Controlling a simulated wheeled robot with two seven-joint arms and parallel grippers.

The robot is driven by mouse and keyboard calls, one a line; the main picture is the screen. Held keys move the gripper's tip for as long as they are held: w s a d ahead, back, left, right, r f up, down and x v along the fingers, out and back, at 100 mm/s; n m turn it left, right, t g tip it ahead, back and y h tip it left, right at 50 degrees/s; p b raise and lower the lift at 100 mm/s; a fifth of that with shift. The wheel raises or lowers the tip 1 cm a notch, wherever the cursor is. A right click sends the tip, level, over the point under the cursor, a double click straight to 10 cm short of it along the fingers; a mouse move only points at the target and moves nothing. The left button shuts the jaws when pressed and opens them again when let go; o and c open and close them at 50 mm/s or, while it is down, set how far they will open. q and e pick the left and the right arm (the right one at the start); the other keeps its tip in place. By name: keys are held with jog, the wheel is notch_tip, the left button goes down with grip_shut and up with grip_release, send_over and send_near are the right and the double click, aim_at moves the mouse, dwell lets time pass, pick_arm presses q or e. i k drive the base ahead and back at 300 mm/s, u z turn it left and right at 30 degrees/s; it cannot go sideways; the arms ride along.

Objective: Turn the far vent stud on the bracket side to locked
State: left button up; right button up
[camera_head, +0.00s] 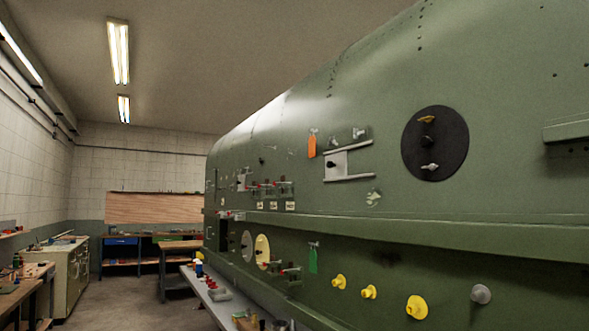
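Green fuselage skin (480,110) fills the right of the view. A black round panel (448,135) on it carries a yellow-orange stud (426,119) at the top, a dark knob (427,143) in the middle and a pale grey stud (430,167) at the bottom. Left of it is a grey bracket-like plate (337,166) between two rails. Farther along, a grey disc (247,246) and a cream disc (262,250) sit low on the skin. I cannot tell which fitting is the named vent stud, or its lock state. Neither gripper shows.
An orange tag (311,146) and a green tag (312,260) hang on the skin. Yellow knobs (368,292) and a grey knob (481,294) stick out low. A long bench (205,290) with loose items runs beside the fuselage. The floor (125,299) to its left is clear.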

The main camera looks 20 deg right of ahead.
aim_at(333, 142)
jog(key=u, duration=0.5)
jog(key=i, duration=1.35)
jog(key=z, duration=0.7)
jog(key=i, duration=0.8)
jog(key=z, duration=0.75)
